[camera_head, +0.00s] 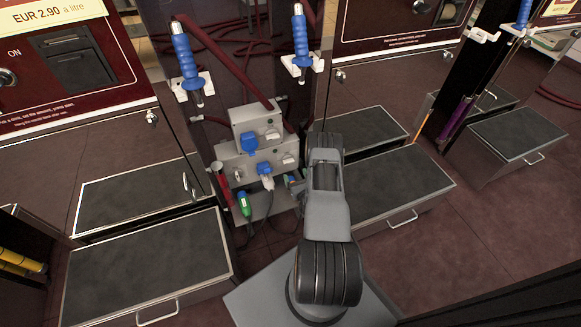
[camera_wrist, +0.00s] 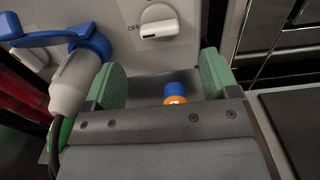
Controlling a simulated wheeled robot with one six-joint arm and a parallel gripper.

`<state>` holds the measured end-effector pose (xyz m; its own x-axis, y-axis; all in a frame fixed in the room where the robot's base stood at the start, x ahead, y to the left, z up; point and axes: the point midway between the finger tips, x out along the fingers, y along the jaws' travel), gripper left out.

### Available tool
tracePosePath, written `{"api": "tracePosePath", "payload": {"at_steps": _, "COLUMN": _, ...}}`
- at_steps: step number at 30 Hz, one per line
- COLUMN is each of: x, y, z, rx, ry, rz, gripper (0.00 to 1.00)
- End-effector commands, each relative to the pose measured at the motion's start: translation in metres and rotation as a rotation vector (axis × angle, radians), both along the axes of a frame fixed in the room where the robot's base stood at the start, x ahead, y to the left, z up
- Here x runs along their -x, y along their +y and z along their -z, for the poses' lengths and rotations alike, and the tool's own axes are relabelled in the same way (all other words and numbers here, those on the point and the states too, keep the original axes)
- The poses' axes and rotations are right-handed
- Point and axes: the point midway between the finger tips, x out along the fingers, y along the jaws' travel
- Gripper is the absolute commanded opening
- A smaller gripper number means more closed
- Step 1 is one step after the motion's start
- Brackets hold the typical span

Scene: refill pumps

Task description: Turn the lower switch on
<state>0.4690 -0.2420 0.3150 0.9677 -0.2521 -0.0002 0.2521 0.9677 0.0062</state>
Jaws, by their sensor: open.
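The lower switch is a white rotary knob (camera_wrist: 160,22) on a grey box, with the word OFF at its left. Its bar lies roughly level, with its left end beside OFF. In the head view the lower switch (camera_head: 290,159) is at the right of the lower grey box (camera_head: 238,168), and the upper switch (camera_head: 272,134) is on the box above. My gripper (camera_wrist: 162,80) is open, its green fingers spread below and in front of the knob, not touching it. In the head view my arm hides most of the gripper.
A grey plug (camera_wrist: 74,82) sits in a blue socket (camera_wrist: 45,40) left of the knob, close to my left finger. A blue and orange item (camera_wrist: 175,94) shows low between the fingers. A dark-topped step (camera_head: 390,185) stands right of the boxes; blue-handled nozzles (camera_head: 185,57) hang above.

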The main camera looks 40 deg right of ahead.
Motion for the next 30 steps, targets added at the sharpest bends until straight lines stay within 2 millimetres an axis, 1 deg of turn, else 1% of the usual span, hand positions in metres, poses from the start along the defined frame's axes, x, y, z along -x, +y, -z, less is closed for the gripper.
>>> {"api": "tracePosePath", "payload": {"at_steps": 1, "x": -0.01, "y": -0.002, "z": 0.002, "rx": 0.003, "ry": -0.003, "rz": -0.003, "gripper": 0.81}}
{"api": "tracePosePath", "payload": {"at_steps": 6, "x": -0.037, "y": -0.009, "z": 0.001, "rx": 0.002, "ry": -0.003, "rz": -0.002, "gripper": 0.81}}
{"api": "tracePosePath", "payload": {"at_steps": 12, "x": -0.057, "y": -0.014, "z": 0.001, "rx": 0.001, "ry": -0.001, "rz": -0.002, "gripper": 0.81}}
{"api": "tracePosePath", "payload": {"at_steps": 18, "x": -0.065, "y": -0.016, "z": 0.0, "rx": -0.001, "ry": -0.001, "rz": -0.001, "gripper": 0.81}}
{"api": "tracePosePath", "payload": {"at_steps": 26, "x": -0.065, "y": -0.017, "z": -0.001, "rx": -0.001, "ry": 0.0, "rz": -0.001, "gripper": 0.81}}
{"api": "tracePosePath", "payload": {"at_steps": 30, "x": -0.065, "y": -0.017, "z": -0.001, "rx": -0.001, "ry": 0.0, "rz": -0.001, "gripper": 0.69}}
